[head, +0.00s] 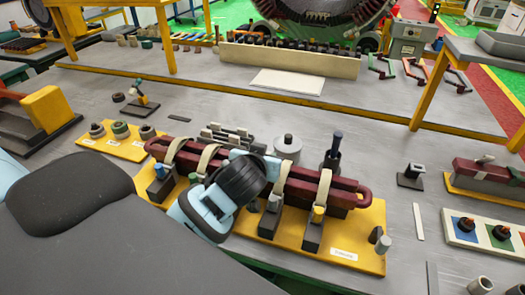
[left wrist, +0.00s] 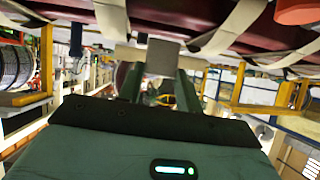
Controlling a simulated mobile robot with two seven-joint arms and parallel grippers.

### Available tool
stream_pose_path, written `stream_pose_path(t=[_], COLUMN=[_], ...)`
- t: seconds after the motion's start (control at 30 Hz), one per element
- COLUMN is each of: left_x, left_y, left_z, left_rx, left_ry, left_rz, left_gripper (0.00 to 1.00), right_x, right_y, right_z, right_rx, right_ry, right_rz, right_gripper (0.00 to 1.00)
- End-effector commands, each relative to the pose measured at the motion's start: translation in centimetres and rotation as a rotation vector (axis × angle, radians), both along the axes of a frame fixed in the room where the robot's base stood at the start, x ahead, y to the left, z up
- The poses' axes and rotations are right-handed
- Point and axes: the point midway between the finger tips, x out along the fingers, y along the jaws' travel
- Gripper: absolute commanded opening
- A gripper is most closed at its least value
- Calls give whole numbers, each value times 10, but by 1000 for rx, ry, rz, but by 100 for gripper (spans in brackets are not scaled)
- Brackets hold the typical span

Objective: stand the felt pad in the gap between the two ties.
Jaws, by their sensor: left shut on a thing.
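A long maroon coil bar (head: 240,175) lies across stands on a yellow base (head: 350,252), with several cream ties around it. In the left wrist view the maroon bar (left wrist: 170,18) runs along the top, with one cream tie (left wrist: 112,20) left of the gap and another (left wrist: 228,28) right of it. My left gripper (left wrist: 158,76) is shut on the grey-tan felt pad (left wrist: 148,58). The pad shows between these two ties, close to the bar; I cannot tell whether it touches. In the head view my left wrist covers the bar's middle and hides the pad. My right gripper is out of view.
Grey cylinders (head: 288,148) and a dark post tool (head: 333,152) stand behind the bar. A yellow tray (head: 118,148) with round parts lies at left.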

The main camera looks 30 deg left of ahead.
Motion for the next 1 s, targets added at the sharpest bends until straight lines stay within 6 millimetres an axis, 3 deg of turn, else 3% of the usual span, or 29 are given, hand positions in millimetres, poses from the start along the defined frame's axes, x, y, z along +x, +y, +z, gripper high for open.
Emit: stream_pose_path(t=[0.4, 0.87, 0.9, 1.0], left_x=[0, 0, 0, 0], left_y=[0, 0, 0, 0], left_z=[-20, -22, -22, -22], left_rx=[0, 0, 0, 0], left_ry=[3, 0, 0, 0], left_rz=[0, -1, -1, -1], left_gripper=[11, 11, 38, 51], right_x=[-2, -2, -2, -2], right_y=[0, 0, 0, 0], right_z=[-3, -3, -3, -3], right_rx=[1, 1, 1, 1], right_ry=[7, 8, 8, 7], right_rz=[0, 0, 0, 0], right_gripper=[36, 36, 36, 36])
